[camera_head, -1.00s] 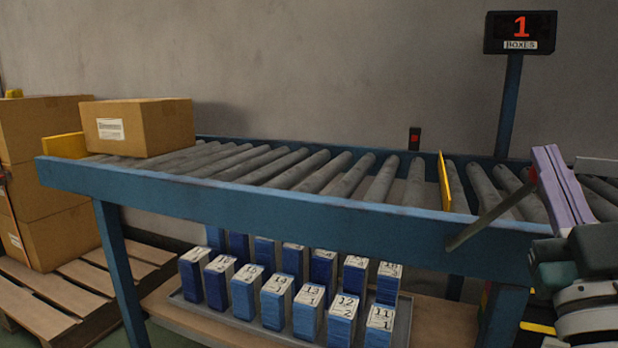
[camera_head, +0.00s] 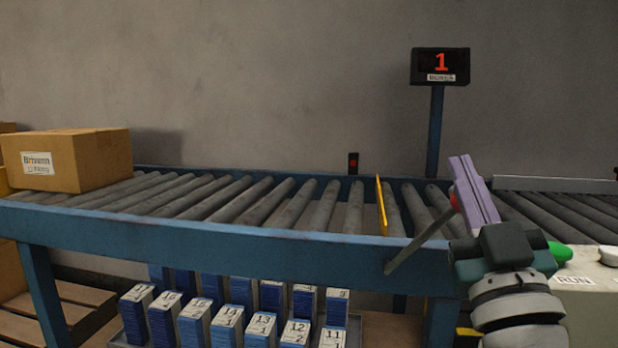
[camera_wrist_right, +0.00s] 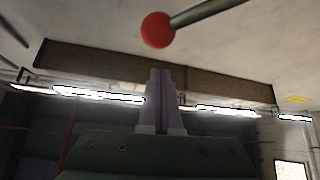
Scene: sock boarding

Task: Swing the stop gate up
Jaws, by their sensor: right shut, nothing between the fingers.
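The stop gate is a thin yellow plate (camera_head: 381,206), standing up across the rollers in the head view, seen almost edge-on. A grey lever rod (camera_head: 418,242) slopes up to the right from the conveyor's front rail near the gate. The rod ends in a red knob (camera_head: 455,201), partly hidden by my gripper. My right gripper (camera_head: 463,160) has purple fingers, shut and empty, pointing up beside the knob. In the right wrist view the knob (camera_wrist_right: 157,30) and rod show just beyond the shut fingertips (camera_wrist_right: 161,73), with nothing gripped. My left gripper is out of view.
A cardboard box (camera_head: 68,160) sits on the rollers at left. The blue front rail (camera_head: 200,230) runs below the lever. A display (camera_head: 440,66) reading 1 stands behind. A green button (camera_head: 559,252) and RUN panel (camera_head: 574,281) lie right of my wrist. Several blue stacks sit underneath.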

